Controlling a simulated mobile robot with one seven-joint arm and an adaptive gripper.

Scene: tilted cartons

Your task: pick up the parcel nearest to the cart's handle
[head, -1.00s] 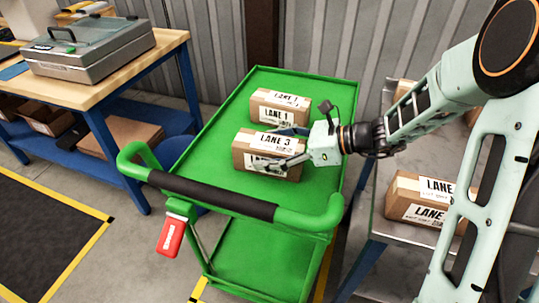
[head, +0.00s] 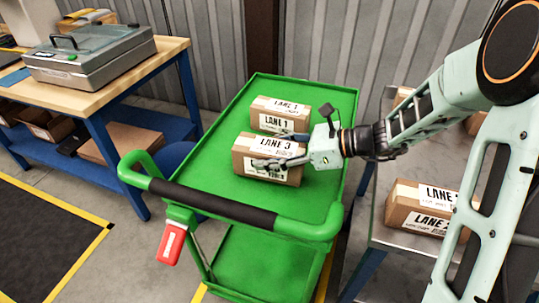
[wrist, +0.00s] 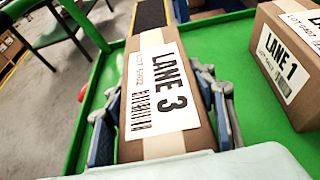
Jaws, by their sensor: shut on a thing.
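The parcel nearest the cart's handle is a brown carton with a white LANE 3 label (head: 242,160), on the green cart's top shelf. The cart's handle (head: 225,203) has a dark grip at the near side. My gripper (head: 282,155) reaches in from the right and is shut on the LANE 3 parcel. In the wrist view the LANE 3 parcel (wrist: 152,75) sits between my gripper's two fingers (wrist: 163,122), one against each side. I cannot tell whether its underside touches the shelf.
A LANE 1 parcel (head: 282,108) stands just behind on the same green cart (head: 205,160). A metal table (head: 385,225) at the right holds a LANE 2 parcel (head: 402,208). A wooden workbench (head: 140,60) with a grey case stands at the left.

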